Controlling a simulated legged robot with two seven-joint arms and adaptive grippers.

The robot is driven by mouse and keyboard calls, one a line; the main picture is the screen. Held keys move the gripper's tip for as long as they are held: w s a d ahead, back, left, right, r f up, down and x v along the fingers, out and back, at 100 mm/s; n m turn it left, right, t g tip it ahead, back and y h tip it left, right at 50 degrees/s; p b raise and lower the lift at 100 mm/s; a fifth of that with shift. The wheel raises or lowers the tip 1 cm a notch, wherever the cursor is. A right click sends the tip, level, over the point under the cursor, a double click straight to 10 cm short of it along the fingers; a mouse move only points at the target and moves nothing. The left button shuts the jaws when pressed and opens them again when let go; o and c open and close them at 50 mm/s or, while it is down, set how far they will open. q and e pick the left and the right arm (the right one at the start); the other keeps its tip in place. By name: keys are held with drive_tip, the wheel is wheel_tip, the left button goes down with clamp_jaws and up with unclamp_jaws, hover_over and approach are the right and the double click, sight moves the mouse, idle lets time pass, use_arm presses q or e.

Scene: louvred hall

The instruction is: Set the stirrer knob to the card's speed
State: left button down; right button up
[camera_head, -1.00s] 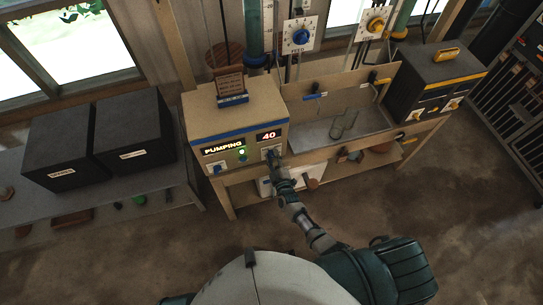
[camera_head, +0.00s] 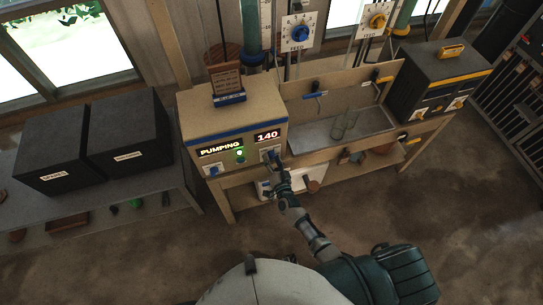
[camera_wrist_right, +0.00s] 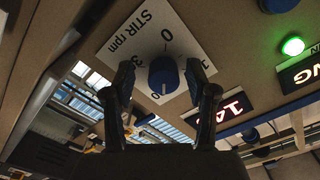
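The blue stirrer knob (camera_wrist_right: 163,76) sits on a white plate (camera_wrist_right: 133,40) marked "STIR rpm". In the right wrist view, my right gripper (camera_wrist_right: 160,80) has a finger on either side of the knob, with a gap showing on each side. In the head view, this gripper (camera_head: 272,158) is at the front of the tan pump box (camera_head: 240,115) and hides most of the knob. The red display (camera_head: 267,136) reads 140. The card (camera_head: 226,82) stands in a blue holder on the box; its text is too small to read. My left gripper is out of view.
A blue feed dial (camera_head: 299,33) and a yellow one (camera_head: 377,20) are behind. A tray with glassware (camera_head: 345,122) and a dark box (camera_head: 440,75) stand to the right.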

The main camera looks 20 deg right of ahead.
drive_tip(key=shift+w+r, duration=0.15)
drive_tip(key=shift+r, duration=0.05)
drive_tip(key=shift+s, duration=0.25)
drive_tip(key=s+p, duration=0.2)
drive_tip(key=s, duration=0.4)
drive_tip(key=shift+s+d+p, duration=0.15)
drive_tip(key=shift+s+p, duration=0.15)
drive_tip(key=shift+p, duration=0.1)
